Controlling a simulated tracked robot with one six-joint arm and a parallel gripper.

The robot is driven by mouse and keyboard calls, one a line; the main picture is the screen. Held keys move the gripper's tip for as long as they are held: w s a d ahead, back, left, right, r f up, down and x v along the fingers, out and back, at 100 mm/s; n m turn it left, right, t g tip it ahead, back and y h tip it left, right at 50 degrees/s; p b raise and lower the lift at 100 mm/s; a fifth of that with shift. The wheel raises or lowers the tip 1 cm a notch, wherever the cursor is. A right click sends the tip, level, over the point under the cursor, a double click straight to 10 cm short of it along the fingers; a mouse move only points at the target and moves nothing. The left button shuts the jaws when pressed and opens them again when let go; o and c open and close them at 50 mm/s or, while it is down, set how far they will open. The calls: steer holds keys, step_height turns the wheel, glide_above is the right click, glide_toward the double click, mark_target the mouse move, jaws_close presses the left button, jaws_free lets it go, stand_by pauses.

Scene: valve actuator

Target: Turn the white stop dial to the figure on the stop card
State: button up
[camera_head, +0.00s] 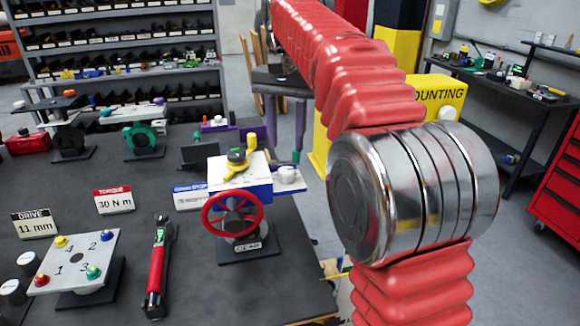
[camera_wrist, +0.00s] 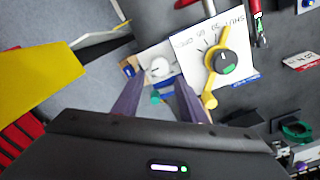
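The white stop dial (camera_head: 287,174) is a round knob on the plate at the right of the blue and white valve actuator (camera_head: 238,180). In the wrist view the dial (camera_wrist: 159,68) shows just beyond my gripper (camera_wrist: 159,77), between its two purple fingers. The fingers are apart and nothing is held; I cannot tell how far the dial is from them.
A red handwheel (camera_head: 230,215) is on the actuator's front. A black knob with a yellow pointer (camera_head: 238,160) sits on top, beside the dial. A torque card (camera_head: 113,200), a drive card (camera_head: 35,224), a red torque wrench (camera_head: 158,268) and a numbered plate (camera_head: 75,262) occupy the bench's left.

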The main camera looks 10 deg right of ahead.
mark_target(288, 170)
step_height(288, 170, down, 8)
steer(key=shift+f, duration=0.1)
stand_by(0.4)
steer(key=c, duration=0.7)
steer(key=shift+d, duration=0.25)
steer(key=shift+c, duration=0.4)
steer(key=shift+a, duration=0.1)
